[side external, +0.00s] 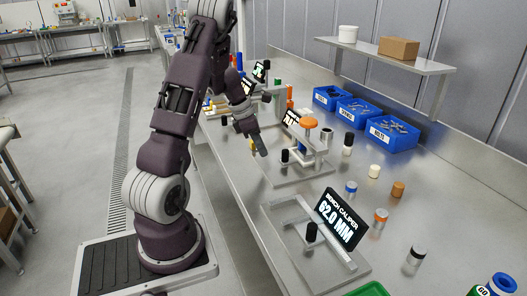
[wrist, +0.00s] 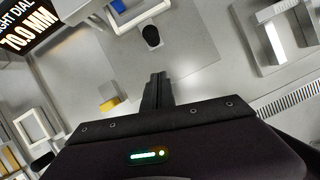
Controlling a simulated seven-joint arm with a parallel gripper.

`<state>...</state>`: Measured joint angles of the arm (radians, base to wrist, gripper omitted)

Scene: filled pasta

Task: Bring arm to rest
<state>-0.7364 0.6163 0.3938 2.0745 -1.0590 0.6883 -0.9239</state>
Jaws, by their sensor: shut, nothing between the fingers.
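My gripper (side external: 261,150) hangs over the near side of the steel bench, beside the measuring stand with the orange knob. It points down at a tilt, shut and empty. In the wrist view its fingertips (wrist: 157,78) are together with nothing between them. Bare metal plate and a black cylinder (wrist: 151,36) lie beyond the fingertips in that view. I cannot tell the exact height of the fingers above the bench.
A bench caliper display (side external: 341,216) reads 62.0 MM, with a black cylinder (side external: 311,232) on its plate. The orange-knobbed stand (side external: 308,123) is close right of my gripper. Several loose cylinders and blue bins (side external: 391,134) stand further right. The floor left of my arm is clear.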

